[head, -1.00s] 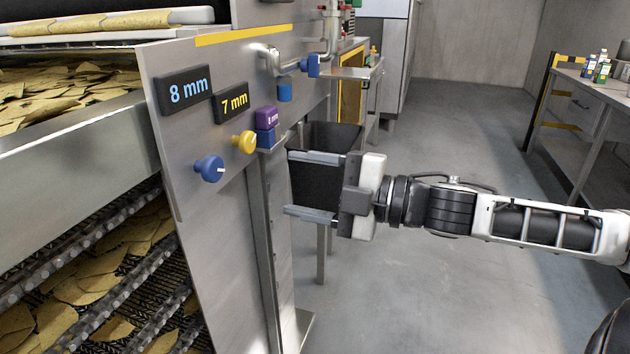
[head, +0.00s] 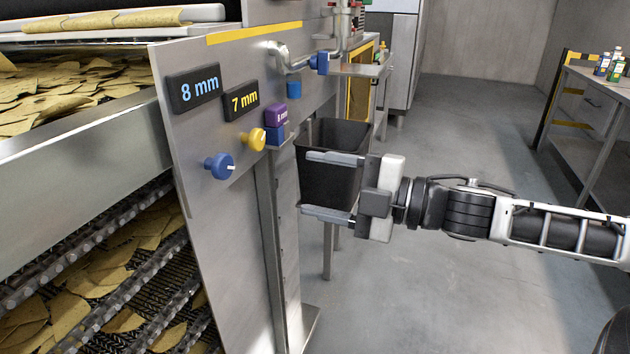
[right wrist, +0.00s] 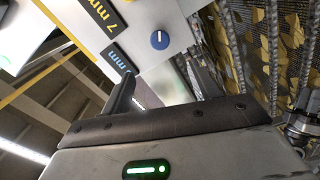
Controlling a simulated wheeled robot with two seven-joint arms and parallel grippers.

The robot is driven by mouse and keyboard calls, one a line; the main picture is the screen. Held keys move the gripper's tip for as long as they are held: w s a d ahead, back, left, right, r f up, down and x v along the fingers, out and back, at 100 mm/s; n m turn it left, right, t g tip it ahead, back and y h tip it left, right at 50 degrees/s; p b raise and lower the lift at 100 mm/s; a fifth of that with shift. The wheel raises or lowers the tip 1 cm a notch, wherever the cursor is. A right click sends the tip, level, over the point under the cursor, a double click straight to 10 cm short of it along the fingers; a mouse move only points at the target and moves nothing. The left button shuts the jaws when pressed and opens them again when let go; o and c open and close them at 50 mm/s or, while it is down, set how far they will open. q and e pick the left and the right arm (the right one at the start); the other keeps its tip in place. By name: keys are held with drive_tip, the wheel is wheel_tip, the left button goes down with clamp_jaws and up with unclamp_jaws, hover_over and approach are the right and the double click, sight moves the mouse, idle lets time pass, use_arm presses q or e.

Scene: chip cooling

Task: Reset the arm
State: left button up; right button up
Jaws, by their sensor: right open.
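My right gripper (head: 332,187) is open and empty in the head view. Its two fingers point left, towards the steel machine panel (head: 235,200), in front of a dark bin. A blue knob (head: 219,166) and a yellow knob (head: 253,139) sit on the panel, left of the fingers and apart from them. In the right wrist view, my open gripper (right wrist: 165,88) points at the panel, with a blue knob (right wrist: 160,40) just beyond the fingers. My left gripper is not in view.
Signs reading 8 mm (head: 194,89) and 7 mm (head: 241,100) stand out from the panel. Chips lie on the conveyors at left. The dark bin (head: 338,135) stands behind my gripper. A side table (head: 600,100) is at right, with open floor (head: 470,130) between.

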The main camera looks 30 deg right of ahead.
drive_tip(key=s+d+f+m+h, duration=0.2)
drive_tip(key=s+f+m+h, duration=0.15)
drive_tip(key=f+m, duration=0.55)
drive_tip(key=s+d+f+m+h, duration=0.15)
drive_tip(key=f+m+h, duration=0.25)
drive_tip(key=f, duration=0.9)
drive_tip(key=s+a+f+m+g, duration=0.1)
drive_tip(key=s+a+f+m, duration=0.2)
drive_tip(key=a+f, duration=0.2)
drive_tip(key=s+a+f+m+g, duration=0.2)
drive_tip(key=s+a+f+m, duration=0.1)
drive_tip(key=a, duration=0.7)
wheel_tip(320, 180, down, 2)
drive_tip(key=shift+s+f+m+g, duration=0.25)
drive_tip(key=shift+s+m+g, duration=0.05)
drive_tip(key=shift+s, duration=0.3)
